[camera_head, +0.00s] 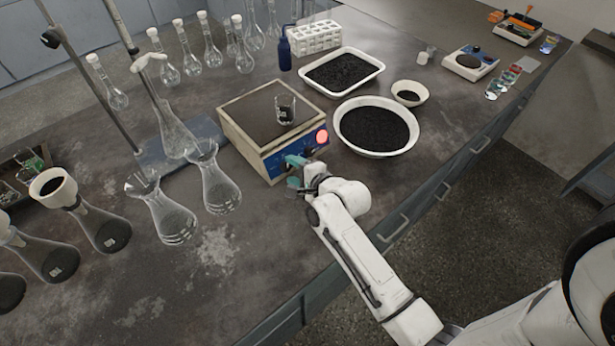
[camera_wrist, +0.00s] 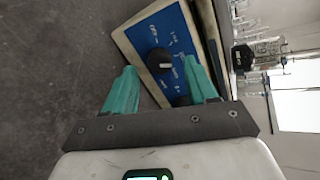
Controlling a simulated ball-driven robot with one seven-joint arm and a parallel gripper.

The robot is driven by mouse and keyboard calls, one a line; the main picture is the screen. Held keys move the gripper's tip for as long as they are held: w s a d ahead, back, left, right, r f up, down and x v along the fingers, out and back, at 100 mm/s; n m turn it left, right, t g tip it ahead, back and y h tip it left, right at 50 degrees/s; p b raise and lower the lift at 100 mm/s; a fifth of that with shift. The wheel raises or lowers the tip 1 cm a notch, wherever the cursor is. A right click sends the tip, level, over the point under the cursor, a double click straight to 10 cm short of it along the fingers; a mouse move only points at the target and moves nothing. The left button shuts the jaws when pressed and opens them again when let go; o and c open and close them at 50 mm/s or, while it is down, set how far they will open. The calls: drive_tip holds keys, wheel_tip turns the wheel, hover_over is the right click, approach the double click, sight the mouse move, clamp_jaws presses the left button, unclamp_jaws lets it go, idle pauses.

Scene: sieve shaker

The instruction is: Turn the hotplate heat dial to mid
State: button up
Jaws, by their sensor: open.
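The hotplate (camera_head: 250,118) is a beige box with a dark top and a blue front panel, standing on the bench. A red round light (camera_head: 322,137) shows on its front. The black heat dial (camera_wrist: 160,61) with a white mark sits on the blue panel (camera_wrist: 178,38) in the wrist view. In the head view the dial is hidden behind my gripper (camera_head: 296,168). My gripper (camera_wrist: 160,88) is open and empty, its teal fingers on either side of the dial's line and a little short of it. I cannot tell whether a finger touches the panel.
A glass beaker (camera_head: 285,109) stands on the hotplate. A white bowl (camera_head: 377,151) and a white tray (camera_head: 313,88) of dark grains are close on the right and behind. Glass flasks (camera_head: 215,185) stand on the left.

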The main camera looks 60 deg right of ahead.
drive_tip(key=v, duration=0.9)
drive_tip(key=shift+b, duration=0.4)
drive_tip(key=shift+w+f, duration=0.1)
